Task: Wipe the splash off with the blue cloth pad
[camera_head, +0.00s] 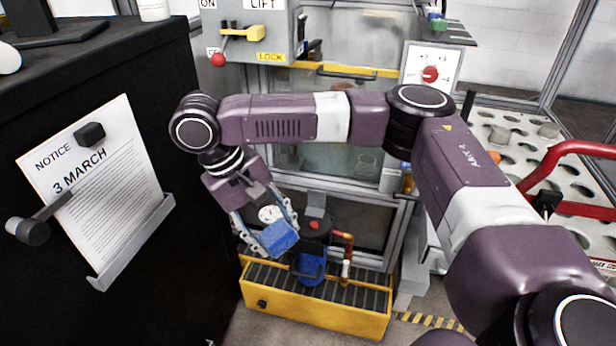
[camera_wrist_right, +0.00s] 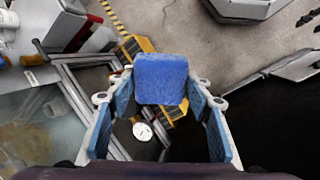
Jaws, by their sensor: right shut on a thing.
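The blue cloth pad (camera_head: 278,237) is held in my right gripper (camera_head: 264,230), low in front of the machine and above the yellow tray. In the right wrist view the pad (camera_wrist_right: 161,78) lies between the fingertips of the gripper (camera_wrist_right: 160,92), which is shut on it. The pad is clear of the glass panel. The glass (camera_head: 345,50) at the front of the machine looks cloudy, and part of it is hidden by my right arm. In the wrist view pale blotches show on the glass (camera_wrist_right: 25,130); I cannot tell which mark is the splash. My left gripper is out of view.
A yellow grated tray (camera_head: 315,312) with a blue and black pump (camera_head: 312,262) stands on the floor below the gripper. A black cabinet (camera_head: 100,235) with a notice (camera_head: 95,185) is close at left. A perforated rack with a red handle (camera_head: 565,150) is at right.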

